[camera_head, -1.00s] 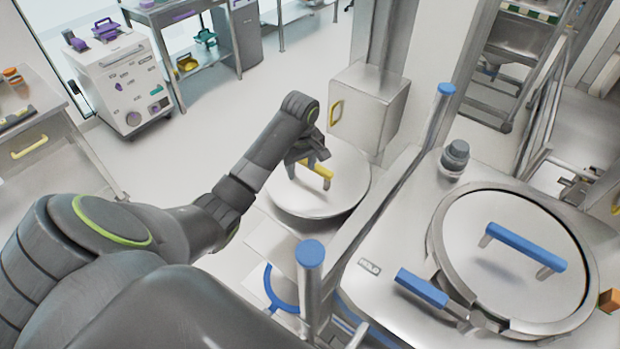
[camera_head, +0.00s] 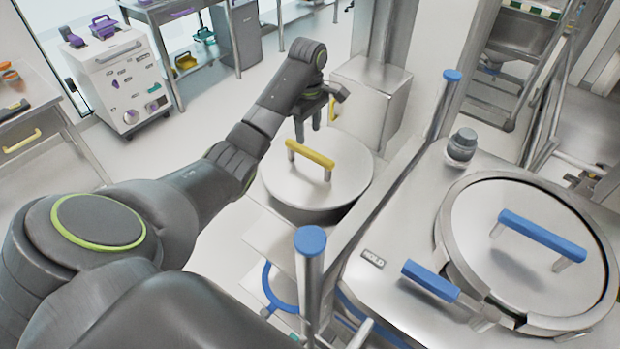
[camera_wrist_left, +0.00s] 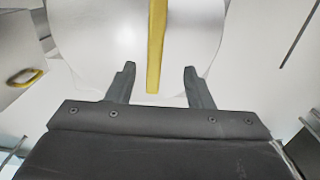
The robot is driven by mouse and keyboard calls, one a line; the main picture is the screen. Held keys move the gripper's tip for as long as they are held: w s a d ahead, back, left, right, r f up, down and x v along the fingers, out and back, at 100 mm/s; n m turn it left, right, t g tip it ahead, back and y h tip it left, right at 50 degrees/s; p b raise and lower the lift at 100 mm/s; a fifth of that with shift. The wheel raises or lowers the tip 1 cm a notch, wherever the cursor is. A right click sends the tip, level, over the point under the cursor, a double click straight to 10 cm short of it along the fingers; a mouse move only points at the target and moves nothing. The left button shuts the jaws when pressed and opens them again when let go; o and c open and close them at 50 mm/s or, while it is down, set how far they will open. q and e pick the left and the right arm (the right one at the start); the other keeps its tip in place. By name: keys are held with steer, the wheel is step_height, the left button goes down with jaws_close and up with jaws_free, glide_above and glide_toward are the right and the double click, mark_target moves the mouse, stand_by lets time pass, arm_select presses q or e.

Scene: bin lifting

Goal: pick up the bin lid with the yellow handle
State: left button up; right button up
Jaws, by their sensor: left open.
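The round metal bin lid (camera_head: 335,180) with the yellow handle (camera_head: 310,154) sits on its bin, in the middle of the head view. In the left wrist view the yellow handle (camera_wrist_left: 157,45) runs up and down across the pale lid (camera_wrist_left: 95,35). My left gripper (camera_head: 316,125) is open and empty, just beyond and above the handle in the head view. In the left wrist view its two fingers (camera_wrist_left: 158,78) stand wide apart, with the near end of the handle between them in the picture. Whether they touch the lid cannot be told. My right gripper is not in view.
A steel vessel with a blue-handled lid (camera_head: 470,215) stands at the right. Blue-capped posts (camera_head: 310,240) rise beside the bin. A metal box (camera_head: 370,95) on a column stands close behind the bin. A white cart (camera_head: 120,80) is at the back left, with open floor between.

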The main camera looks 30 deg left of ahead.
mark_target(309, 159)
arm_select(q)
steer(key=shift+f+b, duration=0.45)
steer(key=shift+f, duration=0.4)
step_height(309, 159, down, 4)
steer(key=shift+r+p, duration=0.25)
steer(key=shift+p, duration=0.6)
steer(key=shift+f, duration=0.5)
steer(key=shift+w+f+p, duration=0.1)
steer(key=shift+f+p, duration=0.3)
steer(key=shift+f, duration=0.2)
steer(key=f, duration=0.3)
steer(key=shift+w+a+p, duration=0.15)
steer(key=shift+w+p, duration=0.1)
steer(key=shift+p, duration=0.1)
steer(key=shift+f, duration=0.5)
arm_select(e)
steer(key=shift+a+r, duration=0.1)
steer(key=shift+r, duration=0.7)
arm_select(q)
steer(key=shift+f+p, duration=0.25)
steer(key=shift+p, duration=0.05)
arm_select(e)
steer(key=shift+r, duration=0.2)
arm_select(q)
steer(key=shift+c, duration=0.2)
